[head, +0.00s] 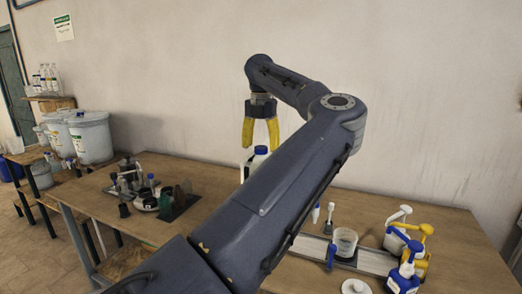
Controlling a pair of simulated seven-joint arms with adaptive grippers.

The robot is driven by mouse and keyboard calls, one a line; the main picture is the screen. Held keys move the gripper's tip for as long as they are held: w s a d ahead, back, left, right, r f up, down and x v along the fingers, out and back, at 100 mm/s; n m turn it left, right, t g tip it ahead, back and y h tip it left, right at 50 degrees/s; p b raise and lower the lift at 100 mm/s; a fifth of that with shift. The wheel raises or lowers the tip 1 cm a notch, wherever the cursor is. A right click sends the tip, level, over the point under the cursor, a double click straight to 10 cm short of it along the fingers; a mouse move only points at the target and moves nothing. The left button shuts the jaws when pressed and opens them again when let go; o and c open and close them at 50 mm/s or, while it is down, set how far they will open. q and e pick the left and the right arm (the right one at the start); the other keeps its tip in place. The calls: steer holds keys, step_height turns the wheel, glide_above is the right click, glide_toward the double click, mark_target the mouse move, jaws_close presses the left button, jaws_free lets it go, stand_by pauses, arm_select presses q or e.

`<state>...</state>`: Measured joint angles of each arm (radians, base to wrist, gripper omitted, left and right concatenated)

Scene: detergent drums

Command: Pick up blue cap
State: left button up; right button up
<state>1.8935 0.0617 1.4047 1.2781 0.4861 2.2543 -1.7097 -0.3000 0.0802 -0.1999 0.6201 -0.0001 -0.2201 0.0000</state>
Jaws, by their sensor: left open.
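A dark blue cap (261,150) tops a white bottle (256,161) near the back of the table. My left gripper (260,145) has yellow fingers pointing down, spread apart. It is open, and its fingertips show at about the height of the cap. I cannot tell whether the fingers are around the cap or in front of or behind it. My left arm hides the lower part of the bottle. My right gripper is not in view.
A pump bottle with blue top (407,272) and a clear beaker (345,243) stand at the right. Dark bottles on a tray (181,207) stand left of my arm. White drums (91,140) stand at far left. The back right tabletop is clear.

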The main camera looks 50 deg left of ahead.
arm_select(q)
steer(key=shift+f, duration=0.55)
steer(key=c, duration=1)
